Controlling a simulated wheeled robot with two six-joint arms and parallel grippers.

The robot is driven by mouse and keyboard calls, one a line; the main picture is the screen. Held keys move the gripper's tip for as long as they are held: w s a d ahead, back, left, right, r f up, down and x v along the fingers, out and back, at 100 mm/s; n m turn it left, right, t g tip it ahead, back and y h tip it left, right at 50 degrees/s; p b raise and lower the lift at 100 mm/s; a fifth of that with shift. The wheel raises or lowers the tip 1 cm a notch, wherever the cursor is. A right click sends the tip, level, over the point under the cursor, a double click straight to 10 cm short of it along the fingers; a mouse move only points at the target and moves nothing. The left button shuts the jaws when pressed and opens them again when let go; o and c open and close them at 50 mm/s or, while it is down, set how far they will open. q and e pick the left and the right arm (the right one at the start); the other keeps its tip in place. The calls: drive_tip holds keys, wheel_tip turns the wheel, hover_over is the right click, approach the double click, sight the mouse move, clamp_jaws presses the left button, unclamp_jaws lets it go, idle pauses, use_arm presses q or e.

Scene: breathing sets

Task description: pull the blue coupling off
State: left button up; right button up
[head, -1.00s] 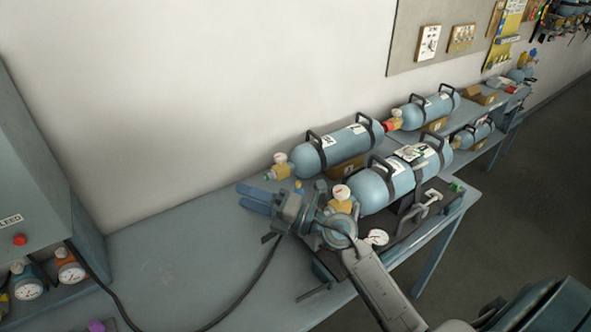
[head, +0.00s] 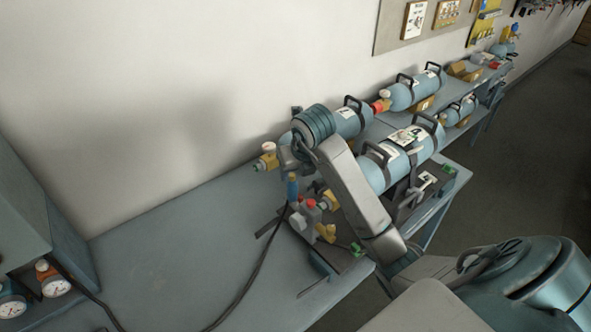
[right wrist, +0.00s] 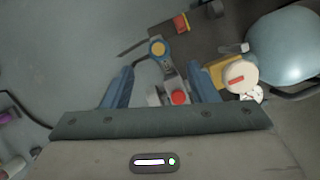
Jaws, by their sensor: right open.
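A blue ring with a yellow centre, which looks like the blue coupling (right wrist: 158,49), shows in the right wrist view just beyond my fingertips. It sits on a grey fitting, beside a block with a red knob (right wrist: 179,97). My right gripper (right wrist: 161,69) is open, its two blue fingers spread on either side of the fitting, with nothing clamped between them. In the head view my right gripper (head: 293,198) points down at the grey block (head: 303,219); one blue finger shows, and I cannot pick out the coupling there. My left gripper is not in view.
A large blue cylinder (head: 388,167) lies on the bench right of the block, with a gauge (right wrist: 240,75) and yellow valve near my fingers. Another cylinder (head: 349,122) lies behind. A black hose (head: 262,262) runs to the block. The bench at left (head: 170,255) is clear.

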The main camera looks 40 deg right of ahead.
sight(294, 182)
drive_tip(key=b+x, duration=0.5)
drive_tip(key=shift+f, duration=0.4)
drive_tip(key=p+x, duration=0.2)
drive_tip(key=x, duration=0.1)
drive_tip(key=shift+w+r, duration=0.1)
drive_tip(key=shift+w, duration=0.05)
drive_tip(key=shift+x, duration=0.8)
clamp_jaws()
drive_tip(key=shift+r+p, duration=0.3)
drive_tip(key=shift+p, duration=0.05)
drive_tip(key=shift+r+p, duration=2.85)
drive_tip(key=shift+r, duration=1.35)
